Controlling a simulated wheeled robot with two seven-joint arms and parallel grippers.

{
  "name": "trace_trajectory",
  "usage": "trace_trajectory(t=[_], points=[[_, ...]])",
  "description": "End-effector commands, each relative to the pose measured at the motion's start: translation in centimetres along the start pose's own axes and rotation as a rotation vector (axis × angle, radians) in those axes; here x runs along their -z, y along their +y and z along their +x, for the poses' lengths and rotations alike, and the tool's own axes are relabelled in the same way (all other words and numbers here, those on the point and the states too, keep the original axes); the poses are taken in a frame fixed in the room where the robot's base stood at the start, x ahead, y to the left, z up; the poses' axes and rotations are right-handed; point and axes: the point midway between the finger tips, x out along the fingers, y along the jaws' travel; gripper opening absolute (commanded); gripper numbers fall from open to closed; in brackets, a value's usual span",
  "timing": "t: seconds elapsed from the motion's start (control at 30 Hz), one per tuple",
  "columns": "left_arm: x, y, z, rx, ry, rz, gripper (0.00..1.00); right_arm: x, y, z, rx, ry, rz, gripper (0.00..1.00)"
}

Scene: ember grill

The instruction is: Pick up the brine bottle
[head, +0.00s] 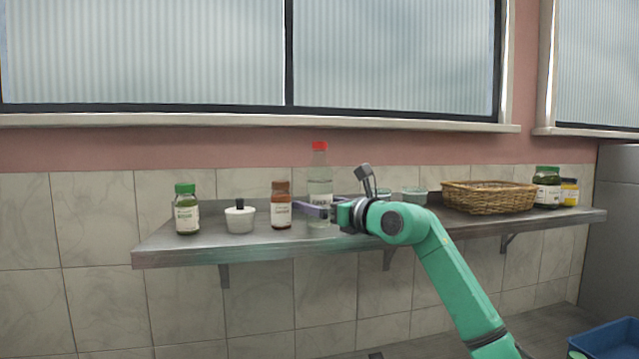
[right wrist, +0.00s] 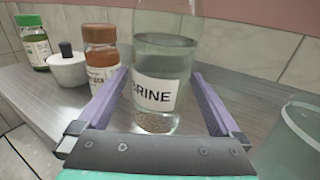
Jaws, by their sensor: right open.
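The brine bottle (head: 319,180) is a tall clear bottle with a red cap, standing upright on the metal shelf. In the right wrist view the brine bottle (right wrist: 163,65) shows its white BRINE label, with brownish grains at its bottom; its top is cut off. My right gripper (head: 318,208) is at the bottle's lower half. In the right wrist view my right gripper (right wrist: 168,88) is open, with one purple finger on each side of the bottle. Whether the fingers touch the glass I cannot tell. My left gripper is not in view.
A brown-capped jar (head: 281,205) stands close to the left of the bottle. Further left are a white lidded pot (head: 240,217) and a green-capped jar (head: 186,210). Glass bowls (head: 413,195), a wicker basket (head: 488,197) and more jars (head: 547,187) stand to the right. The tiled wall is behind.

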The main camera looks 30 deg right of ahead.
Motion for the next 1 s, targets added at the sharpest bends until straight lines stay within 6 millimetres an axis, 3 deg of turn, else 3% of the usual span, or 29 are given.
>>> trace_trajectory(t=[0.07, 0.23, 0.27, 0.67, 0.83, 1.0], points=[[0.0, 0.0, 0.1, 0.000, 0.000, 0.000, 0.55, 0.1, 0.0, 0.0, 0.000, 0.000, 0.000, 1.00], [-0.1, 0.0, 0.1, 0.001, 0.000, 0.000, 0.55, 0.1, 0.0, -0.1, 0.000, 0.000, 0.000, 0.39], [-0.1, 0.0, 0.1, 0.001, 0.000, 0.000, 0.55, 0.1, 0.0, -0.1, 0.000, 0.000, 0.000, 0.33], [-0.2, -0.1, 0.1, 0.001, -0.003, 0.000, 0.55, -0.9, 0.0, -0.1, -0.001, -0.006, 0.000, 0.34], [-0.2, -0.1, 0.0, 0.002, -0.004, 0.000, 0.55, -3.9, 0.0, -0.2, 0.000, -0.010, 0.000, 0.34], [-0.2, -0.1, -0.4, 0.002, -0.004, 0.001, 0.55, -9.0, 0.1, -0.2, -0.002, -0.011, 0.002, 0.34]])
